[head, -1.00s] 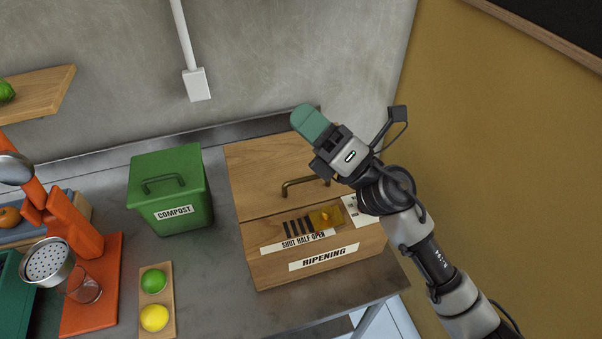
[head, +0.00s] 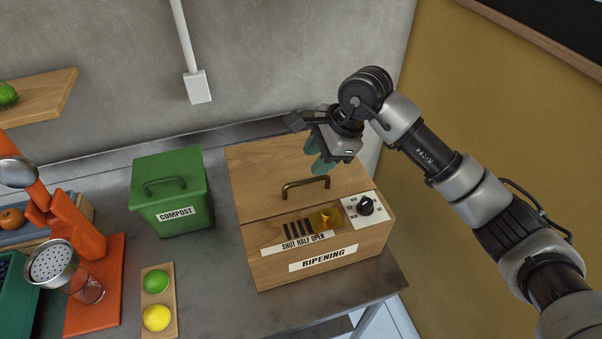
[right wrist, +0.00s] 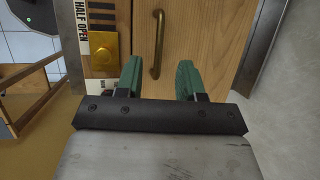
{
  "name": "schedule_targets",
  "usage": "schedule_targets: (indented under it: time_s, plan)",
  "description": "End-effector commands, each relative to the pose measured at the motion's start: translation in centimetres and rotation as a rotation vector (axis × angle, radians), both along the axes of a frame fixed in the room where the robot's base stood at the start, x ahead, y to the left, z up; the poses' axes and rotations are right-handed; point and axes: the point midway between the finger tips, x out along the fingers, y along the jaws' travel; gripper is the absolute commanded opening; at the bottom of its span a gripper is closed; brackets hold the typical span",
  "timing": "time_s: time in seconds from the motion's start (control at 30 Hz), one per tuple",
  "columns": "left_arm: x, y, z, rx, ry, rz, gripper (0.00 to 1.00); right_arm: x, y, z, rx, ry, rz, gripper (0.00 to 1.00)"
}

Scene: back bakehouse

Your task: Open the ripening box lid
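The wooden ripening box (head: 290,264) stands on the grey counter, with its label on the front. Its lid (head: 262,180) is down and carries a dark bronze bar handle (head: 305,185). My right gripper (head: 316,168) is above the lid, just behind and over the handle in the head view, with green fingers pointing down. In the right wrist view the two green fingers (right wrist: 159,75) are apart and empty, and the handle (right wrist: 158,45) shows beyond them, between their lines. I see no contact with the handle. My left gripper is not in view.
The box front has a brass knob (head: 326,220), a vent strip and a black dial (head: 366,206). A green compost bin (head: 171,195) stands left of the box. A small board (head: 158,287) with a lime and lemon and an orange juicer (head: 80,240) are further left.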

Motion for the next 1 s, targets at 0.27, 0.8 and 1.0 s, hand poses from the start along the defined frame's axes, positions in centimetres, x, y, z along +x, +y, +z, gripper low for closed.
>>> schedule_targets:
  time_s: [0.27,0.8,1.0]
  plan:
    - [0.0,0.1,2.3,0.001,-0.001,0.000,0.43,0.1,2.3,-4.5,0.003,0.006,0.001,0.38]
    - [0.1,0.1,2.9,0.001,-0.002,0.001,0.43,0.4,3.3,-6.9,0.005,0.001,0.000,0.38]
    - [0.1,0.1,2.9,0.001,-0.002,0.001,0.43,0.4,3.3,-6.9,0.004,0.001,0.000,0.07]
